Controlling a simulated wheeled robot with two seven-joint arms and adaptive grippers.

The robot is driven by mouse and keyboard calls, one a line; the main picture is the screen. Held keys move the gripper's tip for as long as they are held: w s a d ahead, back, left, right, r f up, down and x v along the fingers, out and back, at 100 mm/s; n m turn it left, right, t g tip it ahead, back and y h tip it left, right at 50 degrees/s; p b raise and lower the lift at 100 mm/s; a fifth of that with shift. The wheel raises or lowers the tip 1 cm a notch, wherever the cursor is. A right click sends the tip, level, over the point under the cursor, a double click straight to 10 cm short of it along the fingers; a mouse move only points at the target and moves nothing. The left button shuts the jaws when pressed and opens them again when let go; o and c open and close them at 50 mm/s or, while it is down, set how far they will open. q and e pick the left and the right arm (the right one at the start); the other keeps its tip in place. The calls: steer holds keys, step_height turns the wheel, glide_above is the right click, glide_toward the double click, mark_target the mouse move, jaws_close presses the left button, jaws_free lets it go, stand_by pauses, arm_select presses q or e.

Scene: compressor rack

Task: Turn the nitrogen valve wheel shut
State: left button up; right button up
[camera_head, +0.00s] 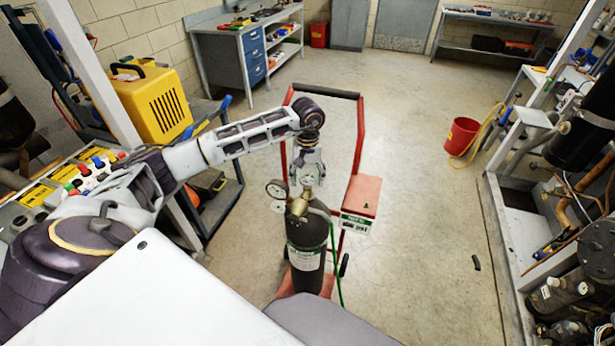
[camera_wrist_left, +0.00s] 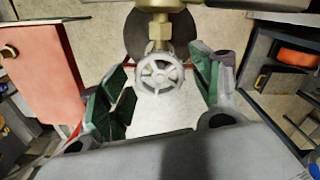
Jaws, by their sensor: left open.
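The nitrogen valve wheel (camera_wrist_left: 160,74) is a grey spoked handwheel on a brass stem, at the upper middle of the left wrist view. It sits between the two green-padded fingers of my left gripper (camera_wrist_left: 160,88), which are open and apart from it on both sides. In the head view my left gripper (camera_head: 307,172) is at the top of the dark nitrogen cylinder (camera_head: 307,240), by the brass regulator (camera_head: 297,207) and its gauges (camera_head: 276,189). The wheel is hard to make out there. My right gripper is not in view.
The cylinder stands on a red hand cart (camera_head: 361,130) with a red box (camera_head: 362,194) to the right. A green hose (camera_head: 336,265) hangs beside it. A yellow case (camera_head: 155,103) is at left, a red bucket (camera_head: 461,136) at right.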

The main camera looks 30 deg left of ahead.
arm_select(q)
steer(key=shift+r+n+p, duration=0.25)
steer(key=shift+n+p, duration=0.35)
steer(key=shift+n, duration=0.3)
steer(key=shift+n+p, duration=0.9)
steer(key=shift+n, duration=0.6)
steer(key=shift+n+p, duration=0.3)
steer(key=shift+p, duration=0.15)
steer(key=shift+n+p, duration=0.5)
steer(key=shift+n, duration=1.5)
steer(key=shift+n+b, duration=0.3)
steer(key=shift+n, duration=5.2)
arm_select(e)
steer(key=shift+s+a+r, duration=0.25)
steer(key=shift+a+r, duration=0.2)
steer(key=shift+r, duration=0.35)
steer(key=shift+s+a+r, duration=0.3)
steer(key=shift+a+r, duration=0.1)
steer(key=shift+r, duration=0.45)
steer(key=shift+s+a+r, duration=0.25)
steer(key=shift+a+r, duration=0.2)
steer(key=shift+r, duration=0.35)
